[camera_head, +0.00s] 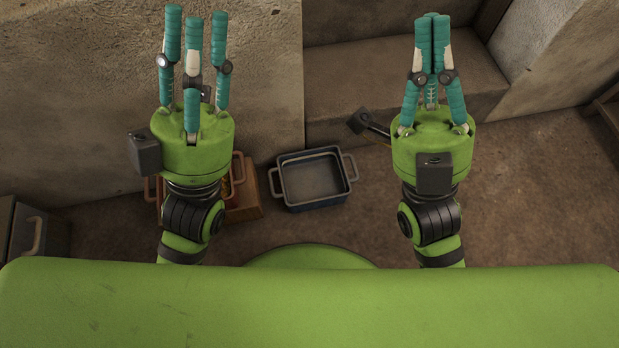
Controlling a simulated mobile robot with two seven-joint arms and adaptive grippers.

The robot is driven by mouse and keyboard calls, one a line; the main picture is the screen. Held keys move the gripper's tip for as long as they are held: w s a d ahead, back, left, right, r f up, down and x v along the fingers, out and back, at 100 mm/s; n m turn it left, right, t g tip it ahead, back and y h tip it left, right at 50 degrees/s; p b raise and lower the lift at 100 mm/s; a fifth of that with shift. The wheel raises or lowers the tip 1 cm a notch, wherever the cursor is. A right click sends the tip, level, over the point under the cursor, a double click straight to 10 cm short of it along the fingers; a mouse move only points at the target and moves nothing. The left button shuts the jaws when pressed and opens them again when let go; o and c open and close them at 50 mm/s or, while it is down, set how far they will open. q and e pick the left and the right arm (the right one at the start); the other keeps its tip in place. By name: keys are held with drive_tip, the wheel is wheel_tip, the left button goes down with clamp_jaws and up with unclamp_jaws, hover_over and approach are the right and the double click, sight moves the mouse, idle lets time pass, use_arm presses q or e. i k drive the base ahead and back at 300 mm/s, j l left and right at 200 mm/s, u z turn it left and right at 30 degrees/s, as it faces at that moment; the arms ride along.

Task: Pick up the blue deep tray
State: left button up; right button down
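The blue deep tray (314,202) sits on the brown floor near the middle of the head view. It is a dark blue open box with a grey rim and a loop handle on its left and right sides, and it looks empty. My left gripper (194,45) is raised to the left of the tray, its teal fingers spread open with nothing between them. My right gripper (432,35) is raised to the right of the tray, its fingers closed together and holding nothing. Both grippers are apart from the tray.
A reddish-orange tray (237,169) with handles stands by a wooden block (247,206), partly hidden behind my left arm. A stone step (400,90) and rough walls lie beyond. A dark box with a handle (38,235) is at the left edge.

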sight(311, 179)
drive_tip(key=i+l+u, duration=0.1)
drive_tip(key=l+u, duration=0.65)
drive_tip(key=l, duration=0.15)
drive_tip(key=l+u, duration=0.35)
drive_tip(key=l, duration=0.15)
drive_tip(key=k+l, duration=0.1)
drive_tip(key=l, duration=0.7)
drive_tip(key=l+u, duration=0.1)
drive_tip(key=l, duration=0.7)
drive_tip(key=k, duration=0.05)
